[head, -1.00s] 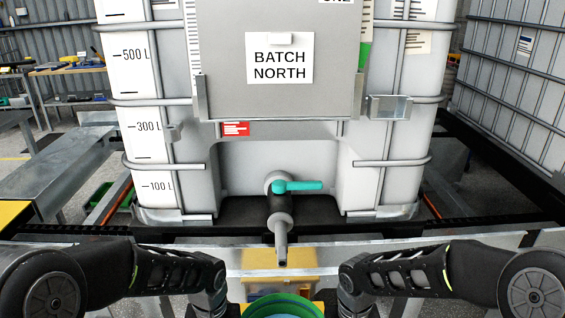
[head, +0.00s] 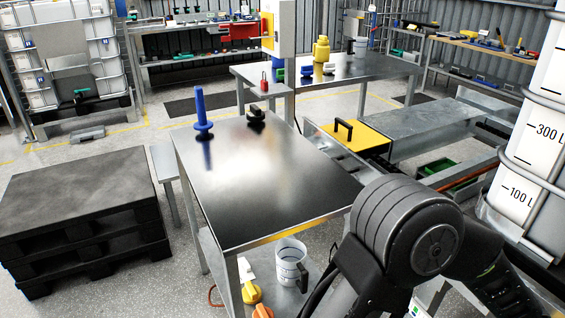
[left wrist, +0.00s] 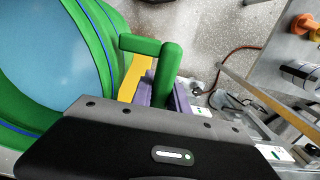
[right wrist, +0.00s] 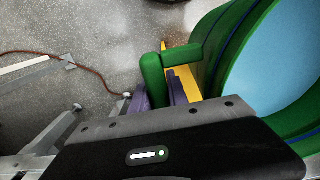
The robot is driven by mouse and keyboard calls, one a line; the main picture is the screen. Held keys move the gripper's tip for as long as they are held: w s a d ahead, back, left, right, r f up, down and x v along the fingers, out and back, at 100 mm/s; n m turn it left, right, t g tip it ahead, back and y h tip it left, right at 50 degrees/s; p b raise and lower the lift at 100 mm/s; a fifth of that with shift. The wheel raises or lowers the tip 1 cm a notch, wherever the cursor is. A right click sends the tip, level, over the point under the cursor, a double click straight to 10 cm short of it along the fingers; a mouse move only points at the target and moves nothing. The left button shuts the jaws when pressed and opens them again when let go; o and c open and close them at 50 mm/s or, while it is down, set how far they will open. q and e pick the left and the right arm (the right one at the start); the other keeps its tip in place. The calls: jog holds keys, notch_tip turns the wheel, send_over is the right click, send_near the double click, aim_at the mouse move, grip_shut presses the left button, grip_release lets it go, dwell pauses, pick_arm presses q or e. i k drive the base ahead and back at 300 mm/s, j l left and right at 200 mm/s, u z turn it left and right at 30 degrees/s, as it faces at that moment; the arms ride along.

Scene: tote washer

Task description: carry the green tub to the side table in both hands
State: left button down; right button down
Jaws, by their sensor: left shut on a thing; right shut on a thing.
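The green tub (left wrist: 108,40) shows at the left of the left wrist view, with a blue line round its wall and a smooth pale blue inside; I cannot tell whether that is liquid. It also shows at the right of the right wrist view (right wrist: 213,62). My left gripper (left wrist: 170,92) is shut on one green handle (left wrist: 172,62). My right gripper (right wrist: 162,92) is shut on the other handle (right wrist: 152,72). Tub and grippers are outside the head view. A steel table (head: 265,175), apparently the side table, stands mid-picture there.
A blue upright tool (head: 201,115) and a black object (head: 256,117) stand at the table's far end; its near top is bare. Its lower shelf holds a white jug (head: 290,262). Black pallets (head: 80,215) stand left. A yellow-topped box (head: 345,138) stands right.

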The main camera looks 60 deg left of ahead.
aim_at(245, 160)
jog(key=k+j, duration=0.75)
jog(key=k, duration=0.15)
jog(key=k+j, duration=0.15)
jog(key=j, duration=0.25)
jog(key=k+j, duration=0.15)
jog(key=j, duration=0.2)
jog(key=k+j, duration=0.2)
jog(key=j, duration=0.2)
jog(key=k+j, duration=0.15)
jog(key=j, duration=0.2)
jog(key=k+j, duration=0.1)
jog(key=j, duration=0.3)
jog(key=k+j, duration=0.15)
jog(key=j, duration=0.25)
jog(key=k+j, duration=0.1)
jog(key=j, duration=0.3)
jog(key=k+j, duration=0.1)
jog(key=j, duration=0.3)
jog(key=k+j, duration=0.1)
jog(key=j, duration=0.3)
jog(key=k+j, duration=0.15)
jog(key=j, duration=0.25)
